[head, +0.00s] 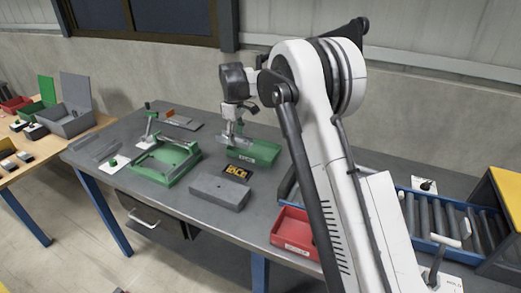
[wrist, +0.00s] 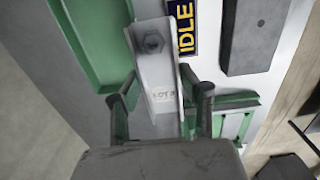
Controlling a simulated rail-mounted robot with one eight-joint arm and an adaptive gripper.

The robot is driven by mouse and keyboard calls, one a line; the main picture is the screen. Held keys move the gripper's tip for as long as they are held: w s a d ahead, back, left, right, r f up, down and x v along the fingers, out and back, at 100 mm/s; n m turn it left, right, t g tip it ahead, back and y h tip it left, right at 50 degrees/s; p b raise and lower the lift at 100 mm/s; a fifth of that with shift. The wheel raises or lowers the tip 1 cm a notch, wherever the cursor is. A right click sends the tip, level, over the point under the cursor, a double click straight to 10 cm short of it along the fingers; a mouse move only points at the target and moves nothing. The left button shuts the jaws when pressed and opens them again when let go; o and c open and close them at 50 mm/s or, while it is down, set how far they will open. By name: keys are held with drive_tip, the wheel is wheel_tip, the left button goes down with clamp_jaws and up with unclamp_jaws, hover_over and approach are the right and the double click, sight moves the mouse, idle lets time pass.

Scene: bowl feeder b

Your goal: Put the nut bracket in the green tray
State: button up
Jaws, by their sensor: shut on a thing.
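The nut bracket (wrist: 162,75) is a pale grey angled part with a dark hex nut near its far end and a "LOT" marking. My gripper (wrist: 168,92) is shut on it, with one finger on each side. In the head view my gripper (head: 232,128) points down and holds the bracket (head: 233,141) at the left end of the green tray (head: 256,153). The bracket looks raised, but its exact height over the tray is unclear. In the wrist view the green tray (wrist: 92,45) lies left of the bracket. My gripper's body hides the bottom of that view.
A green fixture (head: 166,166) with a clamp stands left on the grey table. A yellow-lettered IDLE sign (head: 236,173) and a grey block (head: 220,191) lie in front of the tray. A red bin (head: 295,232) and roller conveyor (head: 455,217) are to the right.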

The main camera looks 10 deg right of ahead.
hover_over(255, 153)
wheel_tip(255, 153, down, 6)
drive_tip(key=shift+f+p, duration=0.1)
drive_tip(key=shift+p, duration=0.25)
drive_tip(key=shift+f, duration=2)
drive_tip(key=shift+f, duration=0.2)
drive_tip(key=o, duration=1.3)
drive_tip(key=shift+o, duration=0.2)
drive_tip(key=shift+r, duration=0.15)
